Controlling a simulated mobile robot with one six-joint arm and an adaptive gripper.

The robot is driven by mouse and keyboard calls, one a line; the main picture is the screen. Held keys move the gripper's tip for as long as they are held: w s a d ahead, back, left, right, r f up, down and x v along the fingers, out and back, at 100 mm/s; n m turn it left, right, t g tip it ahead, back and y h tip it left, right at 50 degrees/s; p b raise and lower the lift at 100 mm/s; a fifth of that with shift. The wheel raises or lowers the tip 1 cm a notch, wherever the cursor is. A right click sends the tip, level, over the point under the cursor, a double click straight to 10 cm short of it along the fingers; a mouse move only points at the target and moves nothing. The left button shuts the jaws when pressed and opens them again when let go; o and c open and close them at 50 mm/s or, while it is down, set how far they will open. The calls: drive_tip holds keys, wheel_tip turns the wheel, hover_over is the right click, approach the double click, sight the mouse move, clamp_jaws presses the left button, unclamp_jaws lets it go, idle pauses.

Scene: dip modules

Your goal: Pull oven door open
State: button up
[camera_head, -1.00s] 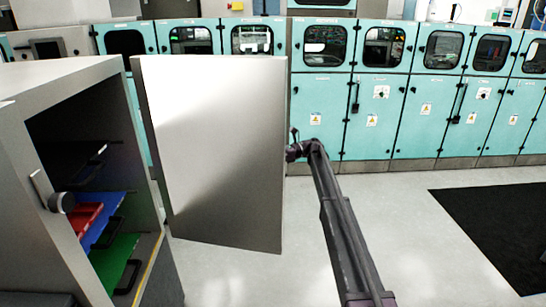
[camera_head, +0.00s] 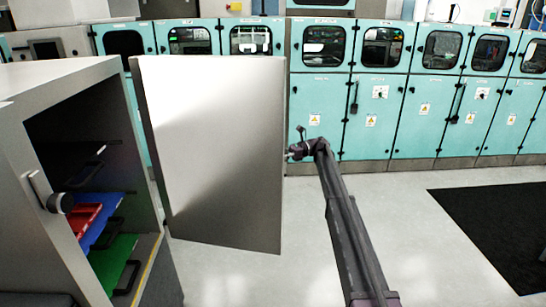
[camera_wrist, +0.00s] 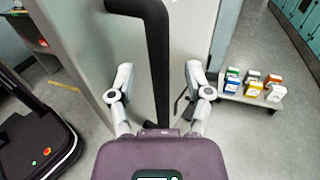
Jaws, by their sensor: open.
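The oven door (camera_head: 215,150) is a grey-white panel that stands swung wide open beside the oven (camera_head: 75,85) in the head view. The oven's inside is exposed, with coloured trays on its shelves. In the wrist view the door (camera_wrist: 92,50) carries a long black handle (camera_wrist: 158,60). My gripper (camera_wrist: 158,80) is open, with its two grey fingers apart on either side of the handle. I cannot tell whether either finger touches it. In the head view my arm reaches to the door's right edge, and the fingers are mostly hidden behind the door.
Red (camera_head: 84,218), blue (camera_head: 104,228) and green (camera_head: 113,260) trays lie in the oven. Teal cabinets (camera_head: 375,110) line the back wall. A low shelf (camera_wrist: 245,98) with several small boxes stands at the right in the wrist view. A black mat (camera_head: 500,225) lies on the open floor.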

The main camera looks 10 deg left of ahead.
sight(279, 203)
drive_tip(key=shift+v, duration=1.9)
drive_tip(key=shift+s+f, duration=0.1)
drive_tip(key=shift+s, duration=0.1)
drive_tip(key=c, duration=0.7)
drive_tip(key=s+d+f+t, duration=0.1)
drive_tip(key=s, duration=0.1)
drive_tip(key=s+d+f+t, duration=0.1)
drive_tip(key=s+f, duration=0.1)
drive_tip(key=s, duration=0.1)
drive_tip(key=s+d+f+t+h, duration=0.1)
drive_tip(key=s, duration=0.2)
drive_tip(key=shift+s+f+t, duration=0.15)
drive_tip(key=shift+f+t, duration=0.15)
clamp_jaws()
drive_tip(key=s+d+f+n+t+h, duration=0.2)
drive_tip(key=s+d+f+t+h, duration=0.25)
drive_tip(key=s, duration=0.45)
drive_tip(key=s+a+r+m+t+y+b, duration=0.2)
drive_tip(key=a+m+t+y+b, duration=0.25)
drive_tip(key=a+m+t, duration=0.75)
drive_tip(key=s+d+f+m+t+h+b, duration=0.1)
drive_tip(key=s+d+m+t+h+b, duration=0.2)
drive_tip(key=s+m+t+h, duration=0.5)
drive_tip(key=s+m+h+b, duration=0.1)
drive_tip(key=s+m+h, duration=0.1)
drive_tip(key=m+h, duration=0.2)
drive_tip(key=shift+f+m+h, duration=0.2)
drive_tip(key=shift+m+h, duration=0.1)
drive_tip(key=shift+m, duration=1)
